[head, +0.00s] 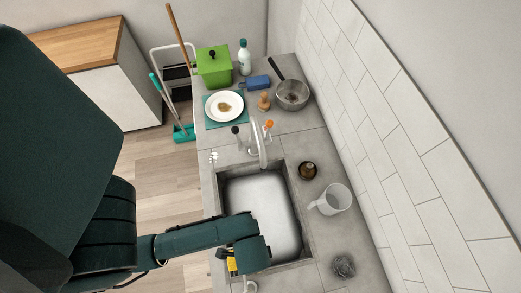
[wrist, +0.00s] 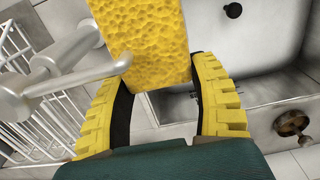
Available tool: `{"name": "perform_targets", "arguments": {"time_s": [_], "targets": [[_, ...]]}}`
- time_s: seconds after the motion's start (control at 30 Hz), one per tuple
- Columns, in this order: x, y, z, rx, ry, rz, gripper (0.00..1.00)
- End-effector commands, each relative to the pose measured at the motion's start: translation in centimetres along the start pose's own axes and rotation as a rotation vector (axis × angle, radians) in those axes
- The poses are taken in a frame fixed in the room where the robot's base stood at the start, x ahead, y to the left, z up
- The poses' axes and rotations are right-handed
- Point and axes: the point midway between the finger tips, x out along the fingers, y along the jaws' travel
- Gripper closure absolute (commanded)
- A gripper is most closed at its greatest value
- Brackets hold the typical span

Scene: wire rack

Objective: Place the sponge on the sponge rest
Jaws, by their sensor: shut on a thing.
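The yellow pitted sponge (wrist: 145,35) is between the two yellow ribbed fingers of my gripper (wrist: 165,90) in the wrist view, and the gripper is shut on it. In the head view my gripper (head: 232,265) is low over the near left corner of the sink, partly hidden by my arm. I cannot pick out the sponge rest with certainty in either view. A white wire rack (wrist: 20,125) stands left of the gripper in the wrist view.
A grey metal tube (wrist: 85,78) reaches close to the sponge's left side. The sink basin (head: 265,205) is empty.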

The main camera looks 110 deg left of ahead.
Motion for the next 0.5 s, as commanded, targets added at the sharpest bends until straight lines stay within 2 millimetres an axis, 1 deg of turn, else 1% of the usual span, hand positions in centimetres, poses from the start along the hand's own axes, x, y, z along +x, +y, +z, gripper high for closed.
{"name": "perform_targets", "arguments": {"time_s": [0.07,0.23,0.3,0.37,0.5], "targets": [[0.7,0.0,0.1,0.000,-0.003,0.000,0.57],[4.4,0.0,0.1,0.000,-0.005,0.000,0.57],[5.6,0.0,0.1,0.000,-0.004,0.000,0.57],[6.3,0.0,0.0,0.000,-0.002,0.000,0.57],[8.7,0.0,0.0,0.000,-0.002,0.000,0.57]]}}
